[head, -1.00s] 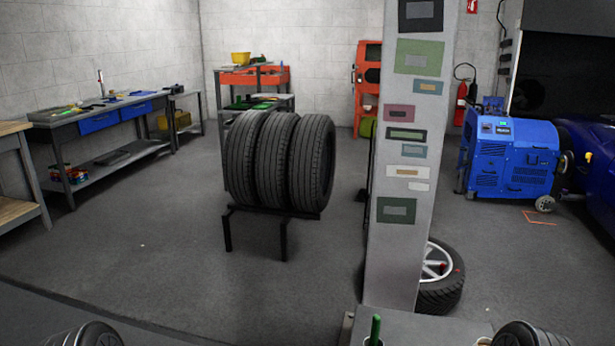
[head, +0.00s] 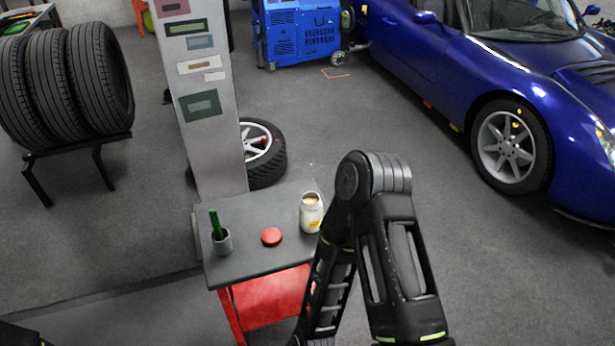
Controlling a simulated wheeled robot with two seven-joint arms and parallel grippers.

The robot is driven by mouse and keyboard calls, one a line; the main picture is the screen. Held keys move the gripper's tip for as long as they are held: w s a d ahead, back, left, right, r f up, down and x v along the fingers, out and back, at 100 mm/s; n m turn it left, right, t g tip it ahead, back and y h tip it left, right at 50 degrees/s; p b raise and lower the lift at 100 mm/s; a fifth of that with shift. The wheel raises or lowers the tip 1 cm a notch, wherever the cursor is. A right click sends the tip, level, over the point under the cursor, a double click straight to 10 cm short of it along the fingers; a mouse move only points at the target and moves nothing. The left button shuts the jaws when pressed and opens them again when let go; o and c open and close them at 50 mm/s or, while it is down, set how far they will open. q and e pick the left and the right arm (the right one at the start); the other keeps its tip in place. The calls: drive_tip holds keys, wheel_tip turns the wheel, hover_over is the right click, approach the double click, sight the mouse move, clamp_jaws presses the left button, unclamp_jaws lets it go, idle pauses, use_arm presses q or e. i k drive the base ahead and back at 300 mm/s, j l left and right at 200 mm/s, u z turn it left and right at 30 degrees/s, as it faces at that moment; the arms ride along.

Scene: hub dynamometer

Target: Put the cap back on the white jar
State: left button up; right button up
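The white jar (head: 311,213) stands upright near the right edge of a small grey-topped table in the head view. It has a yellow label, and its top shows a tan opening with no cap on it. A round red cap (head: 271,236) lies on the tabletop to the left of the jar. My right arm rises in front of the table's right side, its elbow close to the jar in the picture. Neither gripper shows in the view.
The table (head: 247,208) has a red body and also holds a grey cup (head: 222,242) with a green-handled item. A pillar (head: 208,130) and a loose wheel (head: 262,152) stand behind it. A tyre rack (head: 75,150) is left, a blue car (head: 480,90) right.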

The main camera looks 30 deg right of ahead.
sight(310, 205)
drive_tip(key=z, duration=0.95)
